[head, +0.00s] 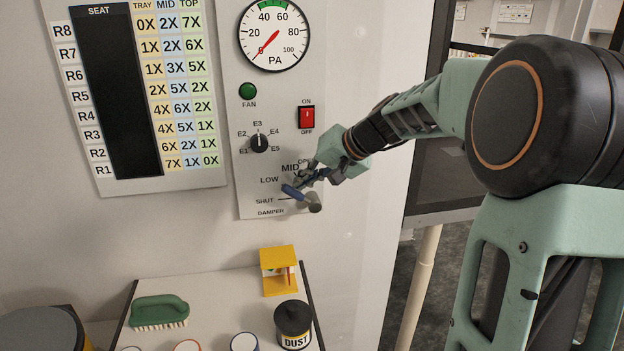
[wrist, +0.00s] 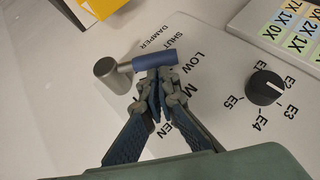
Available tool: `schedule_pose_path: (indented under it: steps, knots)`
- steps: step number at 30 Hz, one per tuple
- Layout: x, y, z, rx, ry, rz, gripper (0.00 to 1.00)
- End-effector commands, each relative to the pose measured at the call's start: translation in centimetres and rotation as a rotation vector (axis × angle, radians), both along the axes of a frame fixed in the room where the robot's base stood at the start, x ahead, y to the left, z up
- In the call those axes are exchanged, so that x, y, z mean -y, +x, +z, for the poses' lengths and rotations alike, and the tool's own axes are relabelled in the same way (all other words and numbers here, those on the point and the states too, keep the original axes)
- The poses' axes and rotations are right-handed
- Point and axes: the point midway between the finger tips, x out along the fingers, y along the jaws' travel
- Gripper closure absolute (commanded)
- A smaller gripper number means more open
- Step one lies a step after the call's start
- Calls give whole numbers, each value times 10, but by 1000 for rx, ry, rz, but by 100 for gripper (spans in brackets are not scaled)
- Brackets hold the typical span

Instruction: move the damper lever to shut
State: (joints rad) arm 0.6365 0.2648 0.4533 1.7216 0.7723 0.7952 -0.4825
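The damper lever has a blue handle (head: 293,192) and a grey round hub (head: 314,207), low on the grey panel. The handle points left and slightly up from the hub, between the LOW and SHUT marks. In the wrist view the blue handle (wrist: 155,61) lies across my fingertips, with the grey hub (wrist: 112,76) to its left. My gripper (head: 308,178) is at the lever's upper side. In the wrist view my gripper (wrist: 156,82) has its fingertips together against or just beside the handle. The handle does not appear between them. The MID and OPEN labels are partly hidden by my gripper.
Above the lever are a selector knob (head: 259,143), a red fan switch (head: 306,117), a green lamp (head: 247,91) and a pressure gauge (head: 274,35) reading near 0. Below, the bench holds a green brush (head: 159,310), a yellow stand (head: 279,271) and a black DUST pot (head: 293,322).

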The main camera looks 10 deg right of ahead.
Motion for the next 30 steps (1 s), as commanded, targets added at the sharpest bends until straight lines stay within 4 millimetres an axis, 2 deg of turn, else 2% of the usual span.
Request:
schedule_pose_path:
  steps: [1,9,18,30]
  knots:
    - [-8,-2,-2,-3,-40,11,100]
    - [-25,-2,-14,-5,-267,11,100]
    - [-35,-2,-30,-8,-256,6,100]
    - [-41,-1,-35,-5,-255,3,100]
